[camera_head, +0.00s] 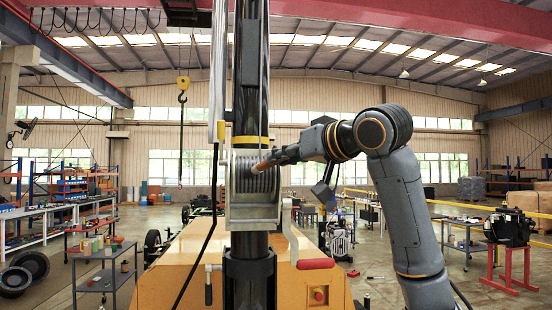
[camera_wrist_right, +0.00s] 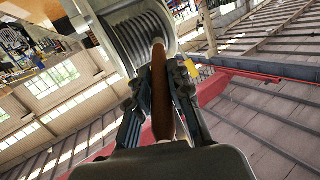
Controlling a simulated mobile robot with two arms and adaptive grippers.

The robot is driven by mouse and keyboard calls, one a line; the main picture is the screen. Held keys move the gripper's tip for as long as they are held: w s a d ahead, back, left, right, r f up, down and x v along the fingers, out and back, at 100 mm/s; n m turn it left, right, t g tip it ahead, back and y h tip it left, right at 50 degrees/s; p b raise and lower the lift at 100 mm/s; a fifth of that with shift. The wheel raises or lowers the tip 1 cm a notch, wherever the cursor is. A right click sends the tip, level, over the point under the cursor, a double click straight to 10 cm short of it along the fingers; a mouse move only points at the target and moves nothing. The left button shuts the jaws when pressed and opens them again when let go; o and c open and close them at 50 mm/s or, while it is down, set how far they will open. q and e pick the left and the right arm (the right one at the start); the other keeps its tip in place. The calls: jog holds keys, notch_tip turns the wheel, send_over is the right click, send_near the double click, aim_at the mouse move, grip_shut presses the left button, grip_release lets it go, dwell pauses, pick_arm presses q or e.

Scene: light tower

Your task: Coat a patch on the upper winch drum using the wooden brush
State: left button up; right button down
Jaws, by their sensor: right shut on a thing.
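The winch drum (camera_head: 240,182), wound with grey cable, sits on the dark mast in the middle of the head view. It also shows at the top of the right wrist view (camera_wrist_right: 133,38). My right gripper (camera_head: 281,157) reaches in from the right beside the drum's upper right edge. It is shut on the wooden brush (camera_wrist_right: 161,105), a brown shaft lying between its fingers. The brush also shows in the head view (camera_head: 263,166), its tip over the cable windings. I cannot tell whether the tip touches them; the bristles are not distinct. My left gripper is not in view.
The yellow tower base (camera_head: 185,270) stands below the drum. A crank with a red handle (camera_head: 316,264) sticks out at the lower right of the drum. A yellow collar (camera_head: 250,140) rings the mast just above. Workbenches and carts stand well away at both sides.

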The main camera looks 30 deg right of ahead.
jog(key=shift+s+d, duration=1.2)
jog(key=shift+d, duration=1.25)
jog(key=w+a+p, duration=0.1)
jog(key=w+a, duration=0.2)
jog(key=a, duration=0.3)
jog(key=shift+w+a+p, duration=0.15)
jog(key=shift+a+p, duration=0.1)
jog(key=shift+p, duration=0.15)
jog(key=s+a+b, duration=0.1)
jog(key=s+a, duration=0.1)
jog(key=s, duration=0.3)
jog(key=shift+s+a, duration=0.25)
